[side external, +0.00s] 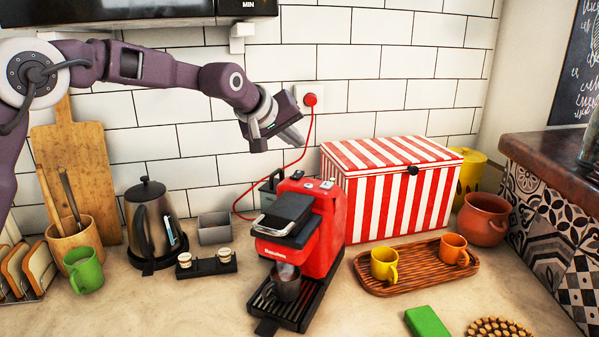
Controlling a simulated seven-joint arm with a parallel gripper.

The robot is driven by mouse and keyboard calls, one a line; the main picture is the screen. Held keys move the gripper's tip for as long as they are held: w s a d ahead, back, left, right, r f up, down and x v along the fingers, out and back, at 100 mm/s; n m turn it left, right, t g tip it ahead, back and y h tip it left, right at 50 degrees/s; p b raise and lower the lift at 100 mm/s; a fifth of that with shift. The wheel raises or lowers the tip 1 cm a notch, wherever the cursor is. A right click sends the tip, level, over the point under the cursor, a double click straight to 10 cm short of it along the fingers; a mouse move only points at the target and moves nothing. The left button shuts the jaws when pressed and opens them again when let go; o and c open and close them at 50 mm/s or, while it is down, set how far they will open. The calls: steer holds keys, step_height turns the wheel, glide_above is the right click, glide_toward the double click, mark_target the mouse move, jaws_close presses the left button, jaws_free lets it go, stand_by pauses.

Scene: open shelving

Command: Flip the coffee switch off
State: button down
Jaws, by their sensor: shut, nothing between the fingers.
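The red and black coffee machine (318,232) stands on the counter in the middle of the side external view. Small light-coloured buttons or switches (327,184) show on its top; which one is the coffee switch and how it is set are too small to tell. A dark metal cup (287,283) stands on its drip tray. My gripper (298,140) is above and slightly left of the machine's top, pointing down and to the right. It is shut and empty, and apart from the machine.
A red-and-white striped box (398,190) stands right of the machine, and a wooden tray (415,284) with two cups lies in front of it. A kettle (153,225) stands to the left. A red cord (300,157) runs from the wall plug behind the gripper.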

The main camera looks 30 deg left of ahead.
mark_target(296, 174)
steer(key=shift+w+f, duration=0.15)
steer(key=shift+f, duration=0.95)
steer(key=shift+w+f, duration=0.1)
steer(key=shift+f, duration=0.95)
steer(key=shift+f, duration=0.4)
steer(key=shift+w+f, duration=0.1)
steer(key=shift+f, duration=0.25)
stand_by(0.6)
steer(key=shift+r, duration=0.1)
steer(key=shift+r, duration=0.65)
steer(key=shift+r, duration=0.1)
steer(key=r, duration=0.4)
steer(key=shift+s, duration=0.35)
steer(key=shift+r, duration=0.4)
